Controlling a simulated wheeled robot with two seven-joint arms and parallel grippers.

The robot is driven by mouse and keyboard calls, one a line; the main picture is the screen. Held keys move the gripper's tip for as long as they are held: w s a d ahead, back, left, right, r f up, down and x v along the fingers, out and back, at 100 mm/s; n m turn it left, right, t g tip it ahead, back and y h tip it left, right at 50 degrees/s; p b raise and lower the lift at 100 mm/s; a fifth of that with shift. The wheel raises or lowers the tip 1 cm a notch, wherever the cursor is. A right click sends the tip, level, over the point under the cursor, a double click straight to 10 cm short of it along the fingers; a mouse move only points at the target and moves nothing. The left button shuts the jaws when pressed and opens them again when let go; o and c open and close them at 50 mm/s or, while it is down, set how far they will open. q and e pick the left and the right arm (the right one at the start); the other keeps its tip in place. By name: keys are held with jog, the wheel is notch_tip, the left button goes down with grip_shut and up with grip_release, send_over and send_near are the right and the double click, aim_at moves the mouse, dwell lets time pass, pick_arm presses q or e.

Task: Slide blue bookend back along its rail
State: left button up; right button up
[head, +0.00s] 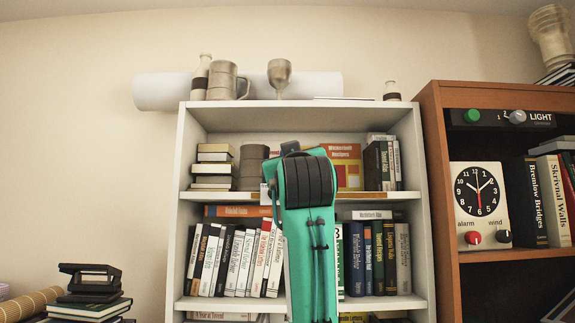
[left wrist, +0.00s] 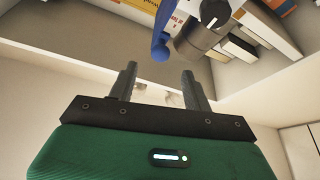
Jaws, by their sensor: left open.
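A blue part (left wrist: 162,38), which looks like the blue bookend, shows at the top of the left wrist view as a narrow upright piece with a rounded end. My left gripper (left wrist: 160,72) is open, with nothing between its two dark fingers. In the picture the blue part's rounded end lies just above the gap between the fingertips, apart from them. A grey and black cylinder (left wrist: 202,28) is right beside the blue part. I cannot make out the bookend or its rail in the head view, where my green arm covers the middle of the bookcase. My right gripper is not in view.
A white bookcase (head: 187,140) holds rows of books, with a bottle, mug (head: 222,80) and goblet (head: 279,74) on top. A brown bookcase (head: 432,150) with a clock (head: 480,195) stands at right. Dark books (head: 88,308) are stacked at lower left.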

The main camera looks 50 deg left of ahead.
pick_arm(q)
jog(key=shift+b+v, duration=0.3)
jog(key=shift+v, duration=1.4)
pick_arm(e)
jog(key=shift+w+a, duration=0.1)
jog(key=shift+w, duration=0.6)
